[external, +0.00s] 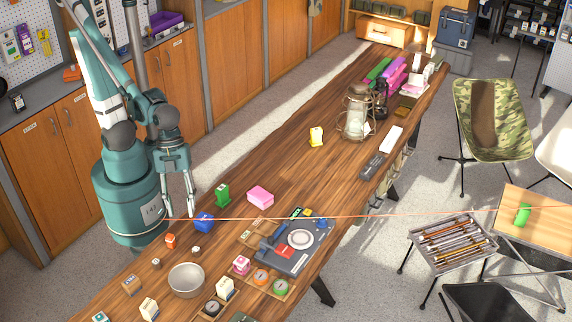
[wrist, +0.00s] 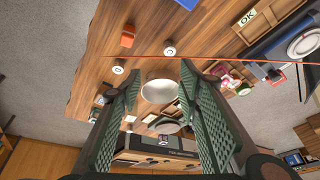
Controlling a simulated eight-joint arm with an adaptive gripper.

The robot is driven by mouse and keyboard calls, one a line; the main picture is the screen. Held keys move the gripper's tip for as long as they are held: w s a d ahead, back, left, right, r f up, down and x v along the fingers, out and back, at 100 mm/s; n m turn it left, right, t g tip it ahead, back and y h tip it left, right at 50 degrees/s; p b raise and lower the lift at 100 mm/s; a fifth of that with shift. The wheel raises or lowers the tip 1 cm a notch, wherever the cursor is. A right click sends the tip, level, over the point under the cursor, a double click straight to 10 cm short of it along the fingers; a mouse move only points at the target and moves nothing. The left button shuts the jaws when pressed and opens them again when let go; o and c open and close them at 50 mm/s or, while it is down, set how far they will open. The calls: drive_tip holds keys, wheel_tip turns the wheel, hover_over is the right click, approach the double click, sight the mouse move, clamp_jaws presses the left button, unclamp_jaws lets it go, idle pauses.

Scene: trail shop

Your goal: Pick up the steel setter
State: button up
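I cannot tell for certain which object is the steel setter. Two small pale round pieces stand on the wooden table: one (external: 196,250) near the orange block and one (external: 156,262) further left. They also show in the wrist view, one (wrist: 169,49) above the bowl and one (wrist: 118,67) to its left. My gripper (external: 180,213) hangs pointing down beside the table's near-left side, apart from both pieces. In the wrist view its two green padded fingers (wrist: 160,75) are spread wide with nothing held between them.
A metal bowl (external: 187,282) stands near the small pieces. An orange block (external: 171,241), a blue block (external: 204,222) and a green item (external: 222,195) are close by. A grey tool station (external: 290,258) is to the right. A thin orange line crosses above the table.

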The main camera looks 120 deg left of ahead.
sight(156, 261)
drive_tip(key=s+d+f+m+g+h+p, duration=0.1)
drive_tip(key=d+f+m+g, duration=0.2)
drive_tip(key=d+f+m, duration=0.4)
drive_tip(key=shift+s+d+m+g+p, duration=0.35)
drive_tip(key=shift+d+m, duration=0.45)
drive_tip(key=shift+d, duration=0.9)
drive_tip(key=shift+f+h, duration=0.1)
drive_tip(key=shift+h, duration=0.2)
drive_tip(key=shift+b+x, duration=0.35)
drive_tip(key=shift+x, duration=0.95)
drive_tip(key=shift+b+x, duration=0.9)
drive_tip(key=shift+x, duration=1.7)
drive_tip(key=shift+s, duration=0.1)
drive_tip(key=c, duration=1)
